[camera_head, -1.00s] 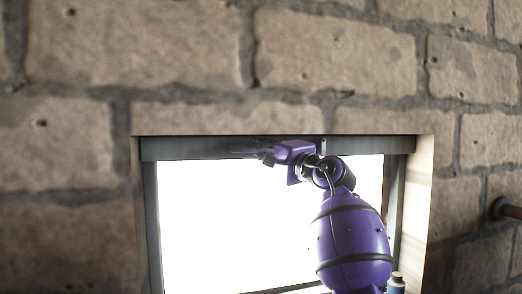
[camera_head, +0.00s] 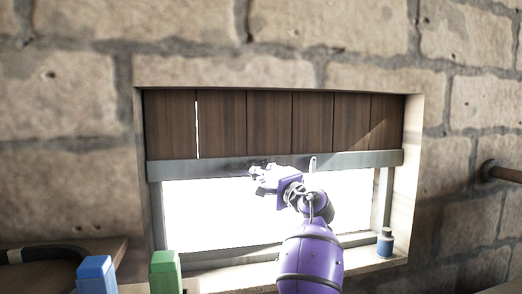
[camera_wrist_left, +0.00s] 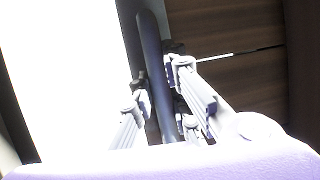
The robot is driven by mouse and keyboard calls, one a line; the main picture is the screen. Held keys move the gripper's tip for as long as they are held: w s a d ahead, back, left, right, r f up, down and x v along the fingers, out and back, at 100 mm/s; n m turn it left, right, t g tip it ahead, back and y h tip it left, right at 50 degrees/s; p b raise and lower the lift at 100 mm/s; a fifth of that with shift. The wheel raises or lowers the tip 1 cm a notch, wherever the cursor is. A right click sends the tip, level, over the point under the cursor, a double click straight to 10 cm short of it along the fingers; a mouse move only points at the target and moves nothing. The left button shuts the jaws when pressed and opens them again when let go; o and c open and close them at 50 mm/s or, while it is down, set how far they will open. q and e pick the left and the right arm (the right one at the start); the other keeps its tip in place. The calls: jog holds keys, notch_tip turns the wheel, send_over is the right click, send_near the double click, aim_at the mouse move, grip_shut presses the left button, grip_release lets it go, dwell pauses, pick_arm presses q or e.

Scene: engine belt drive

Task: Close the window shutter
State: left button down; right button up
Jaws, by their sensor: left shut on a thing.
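The window shutter (camera_head: 270,122) is made of brown wooden slats with a grey bottom rail (camera_head: 360,160). It covers roughly the upper part of the window, and the bright opening (camera_head: 215,210) shows below the rail. My left gripper (camera_head: 262,174), on a purple arm, is at the rail, left of its middle. In the left wrist view my left gripper (camera_wrist_left: 160,78) has its fingers on both sides of a dark bar (camera_wrist_left: 155,50) at the shutter's edge and is shut on it. The brown slats (camera_wrist_left: 245,75) show beside it. My right gripper is not in view.
A small blue bottle (camera_head: 385,243) stands on the sill at the right. A blue block (camera_head: 96,274) and a green block (camera_head: 165,272) show at the lower left, near a wooden surface (camera_head: 100,250). A pipe (camera_head: 500,172) sticks out from the brick wall at the right.

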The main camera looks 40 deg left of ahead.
pick_arm(q)
notch_tip(320, 180, down, 24)
jog(key=b, duration=1)
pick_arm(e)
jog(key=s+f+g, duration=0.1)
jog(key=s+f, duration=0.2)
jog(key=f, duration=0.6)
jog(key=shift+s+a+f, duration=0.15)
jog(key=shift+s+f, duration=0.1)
pick_arm(q)
jog(key=shift+r, duration=0.1)
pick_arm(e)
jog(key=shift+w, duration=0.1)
pick_arm(q)
jog(key=c, duration=2)
grip_release()
jog(key=shift+c, duration=0.2)
jog(key=shift+o, duration=0.3)
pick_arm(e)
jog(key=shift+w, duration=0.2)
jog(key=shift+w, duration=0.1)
